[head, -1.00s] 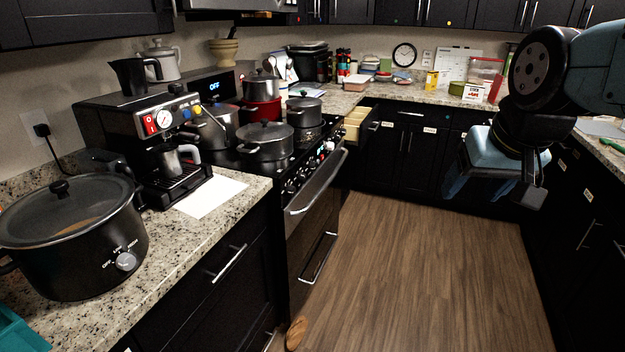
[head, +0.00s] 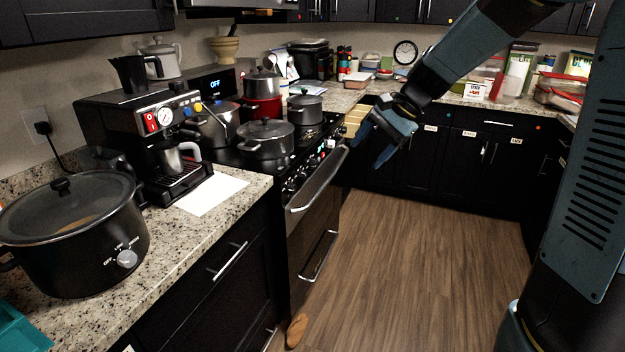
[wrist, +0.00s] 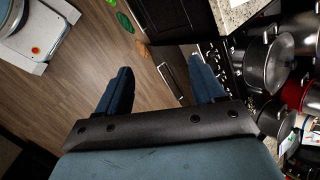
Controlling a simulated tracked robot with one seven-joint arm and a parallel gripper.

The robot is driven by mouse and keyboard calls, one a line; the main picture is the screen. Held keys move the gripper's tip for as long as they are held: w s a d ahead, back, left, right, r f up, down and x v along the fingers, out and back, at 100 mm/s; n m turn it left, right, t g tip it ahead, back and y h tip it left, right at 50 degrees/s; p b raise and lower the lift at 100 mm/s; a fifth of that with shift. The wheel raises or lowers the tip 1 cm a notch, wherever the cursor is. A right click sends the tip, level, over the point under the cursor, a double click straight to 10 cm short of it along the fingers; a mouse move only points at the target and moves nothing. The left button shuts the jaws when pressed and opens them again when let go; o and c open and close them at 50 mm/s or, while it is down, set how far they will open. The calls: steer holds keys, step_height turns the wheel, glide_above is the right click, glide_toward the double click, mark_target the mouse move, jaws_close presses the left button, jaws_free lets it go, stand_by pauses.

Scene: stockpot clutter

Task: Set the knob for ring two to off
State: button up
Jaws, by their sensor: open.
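The black stove (head: 225,152) has a row of knobs (head: 291,187) along its front edge, above a silver oven handle. Which knob belongs to ring two, and where each one points, is too small to tell. The knob row also shows in the wrist view (wrist: 213,55), partly behind a finger. My gripper (head: 370,152) is open and empty, in the air in front of the stove's far end, apart from the knobs. In the wrist view its two blue fingers (wrist: 161,68) are spread with floor and the oven front beyond them.
Several pots (head: 265,139) crowd the stove top. A slow cooker (head: 70,240) with its own dial and a coffee machine (head: 160,135) stand on the left counter. An open drawer (head: 354,122) is beyond the stove.

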steer(key=w+a+f+m+y, duration=0.35)
steer(key=w+f, duration=0.35)
steer(key=w, duration=0.4)
steer(key=m+t+y, duration=0.4)
steer(key=m+y, duration=0.3)
steer(key=m, duration=0.6)
glide_toward(306, 178)
steer(key=x, duration=0.8)
steer(key=shift+s+a+r, duration=0.1)
steer(key=shift+a, duration=0.2)
